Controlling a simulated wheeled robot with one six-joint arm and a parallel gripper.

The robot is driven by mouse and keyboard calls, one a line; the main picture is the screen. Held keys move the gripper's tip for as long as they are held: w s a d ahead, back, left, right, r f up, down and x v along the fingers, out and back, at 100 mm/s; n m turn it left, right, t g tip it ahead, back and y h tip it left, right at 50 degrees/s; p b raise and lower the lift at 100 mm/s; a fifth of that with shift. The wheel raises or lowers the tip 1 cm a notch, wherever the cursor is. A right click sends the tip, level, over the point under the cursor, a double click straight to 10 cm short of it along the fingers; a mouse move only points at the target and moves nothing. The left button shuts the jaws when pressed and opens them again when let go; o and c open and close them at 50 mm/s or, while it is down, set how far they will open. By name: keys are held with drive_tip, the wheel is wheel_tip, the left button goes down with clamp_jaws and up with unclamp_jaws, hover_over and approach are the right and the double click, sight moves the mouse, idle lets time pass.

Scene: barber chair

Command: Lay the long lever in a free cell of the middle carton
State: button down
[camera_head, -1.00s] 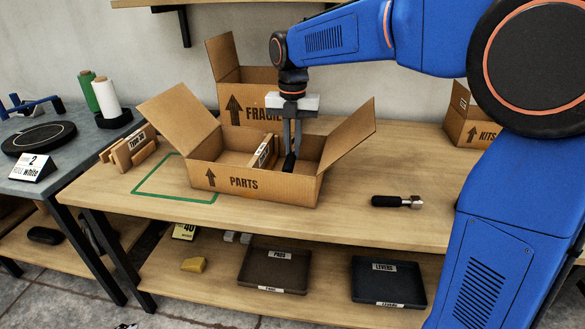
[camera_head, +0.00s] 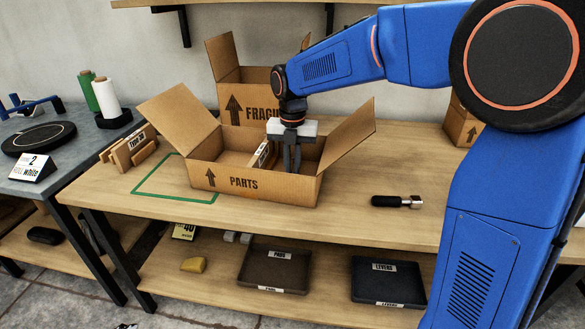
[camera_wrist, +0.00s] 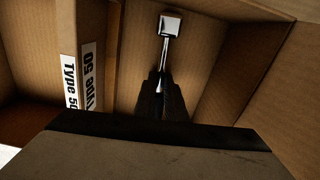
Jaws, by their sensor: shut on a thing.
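The open PARTS carton (camera_head: 270,188) stands on the bench with its side flaps spread. My gripper (camera_head: 291,166) reaches down into its right part, the fingers partly below the rim. In the wrist view my gripper (camera_wrist: 162,92) is shut on the long lever, whose bright metal shaft and square end (camera_wrist: 171,25) point away from the fingers. The lever lies along the cell right of a labelled board (camera_wrist: 79,75). Its handle is hidden, and whether it touches the carton floor cannot be told.
A FRAGILE carton (camera_head: 252,113) stands close behind and a KITS carton (camera_head: 463,122) at the right. A shorter black-handled lever (camera_head: 396,201) lies on the bench at right. A green outlined square (camera_head: 172,193) at left is mostly bare.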

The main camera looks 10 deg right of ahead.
sight(292, 172)
drive_tip(key=c, duration=1.8)
unclamp_jaws()
wheel_tip(292, 172, up, 12)
drive_tip(key=shift+r, duration=0.1)
